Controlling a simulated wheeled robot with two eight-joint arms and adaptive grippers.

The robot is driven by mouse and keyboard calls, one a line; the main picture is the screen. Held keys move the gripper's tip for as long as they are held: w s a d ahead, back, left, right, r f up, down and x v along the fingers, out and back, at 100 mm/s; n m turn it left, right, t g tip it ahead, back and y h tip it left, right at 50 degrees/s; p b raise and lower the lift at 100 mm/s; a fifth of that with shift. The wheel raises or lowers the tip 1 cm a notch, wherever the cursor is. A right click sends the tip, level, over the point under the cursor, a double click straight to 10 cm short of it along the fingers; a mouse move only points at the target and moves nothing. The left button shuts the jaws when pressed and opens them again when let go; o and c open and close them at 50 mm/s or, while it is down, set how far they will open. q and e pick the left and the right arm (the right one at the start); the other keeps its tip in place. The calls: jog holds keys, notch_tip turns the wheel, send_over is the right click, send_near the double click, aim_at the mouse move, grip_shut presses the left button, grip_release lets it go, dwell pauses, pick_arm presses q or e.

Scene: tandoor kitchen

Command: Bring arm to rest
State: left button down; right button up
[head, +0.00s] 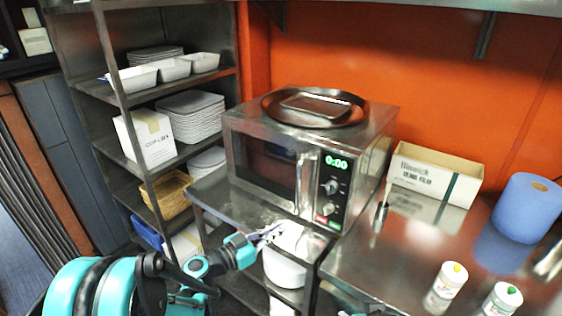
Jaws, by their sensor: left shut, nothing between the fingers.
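My left arm comes in from the lower left. Its gripper (271,232) is shut with nothing between the fingers. It is in front of the steel stand below the microwave (262,160), and its fingertips show against the white container (284,268) on the stand's lower level. Whether they touch it, I cannot tell. Only a small teal and dark piece of my right arm shows at the bottom edge. My right gripper cannot be made out.
A shelf rack (122,100) with plates, trays and boxes stands at the left. A dark round tray (345,112) lies on the microwave. The steel counter (385,265) at the right holds a carton (430,184), a blue roll (525,208) and two bottles (445,287).

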pick_arm(q)
jog(key=s+a+f+n+g+y, duration=0.1)
jog(key=s+a+n+y, duration=0.4)
jog(key=s, duration=0.7)
jog(key=s+a+f+n+g+y, duration=0.2)
jog(key=s+a+n+y, duration=0.3)
jog(key=s+a+y, duration=0.4)
jog(key=s+a, duration=0.3)
jog(key=shift+s+a+f+g, duration=0.2)
jog(key=shift+s+a+g, duration=0.15)
jog(key=shift+a+g, duration=0.05)
jog(key=c, duration=2.3)
grip_release()
